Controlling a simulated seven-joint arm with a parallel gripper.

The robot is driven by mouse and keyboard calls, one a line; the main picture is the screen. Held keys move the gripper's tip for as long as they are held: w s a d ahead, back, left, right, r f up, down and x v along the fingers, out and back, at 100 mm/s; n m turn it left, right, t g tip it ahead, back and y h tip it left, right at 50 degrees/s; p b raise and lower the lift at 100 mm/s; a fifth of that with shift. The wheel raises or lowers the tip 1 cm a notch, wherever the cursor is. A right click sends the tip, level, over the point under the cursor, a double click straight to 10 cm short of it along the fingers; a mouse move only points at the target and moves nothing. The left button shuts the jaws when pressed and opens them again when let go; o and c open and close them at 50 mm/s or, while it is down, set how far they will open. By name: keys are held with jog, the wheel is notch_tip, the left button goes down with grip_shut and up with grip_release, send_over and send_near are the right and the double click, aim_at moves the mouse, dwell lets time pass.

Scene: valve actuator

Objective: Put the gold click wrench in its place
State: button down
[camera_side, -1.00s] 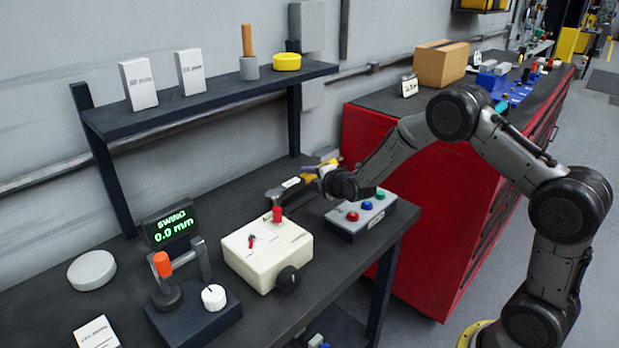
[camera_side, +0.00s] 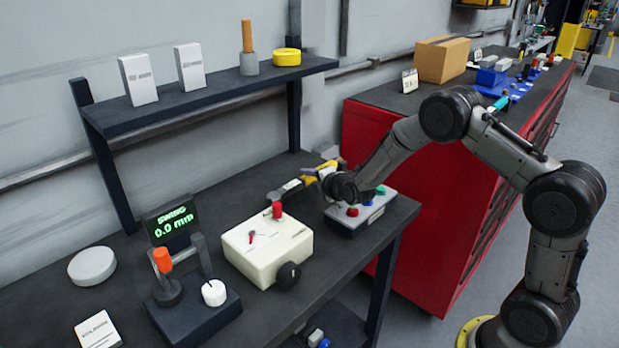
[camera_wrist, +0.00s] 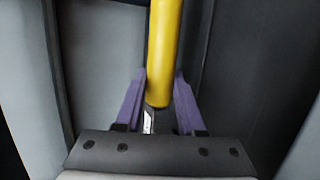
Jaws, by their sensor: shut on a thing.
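My gripper (camera_side: 320,178) is shut on the gold click wrench (camera_side: 292,187) over the back right part of the dark bench. In the side view the wrench's grey shaft and head reach left from the jaws, and yellow parts show around the jaws. In the wrist view its yellow handle (camera_wrist: 165,50) stands between my two purple fingers. My wrist hides part of the wrench in the side view. I cannot tell whether it touches the bench. No marked place for the wrench can be made out.
A button box (camera_side: 362,212) stands just below my wrist, partly covered by it. A cream box with a red knob (camera_side: 267,250) stands left of it. A gauge stand (camera_side: 193,308) and a shelf (camera_side: 205,98) are further left. A red cabinet (camera_side: 420,210) stands to the right.

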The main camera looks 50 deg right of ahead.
jog(key=shift+r, duration=0.1)
jog(key=shift+c, duration=2.2)
grip_release()
jog(key=shift+s+f, duration=0.1)
jog(key=shift+f, duration=0.25)
jog(key=v, duration=1.3)
jog(key=shift+s+r, duration=0.15)
jog(key=shift+r, duration=0.2)
jog(key=shift+s, duration=0.1)
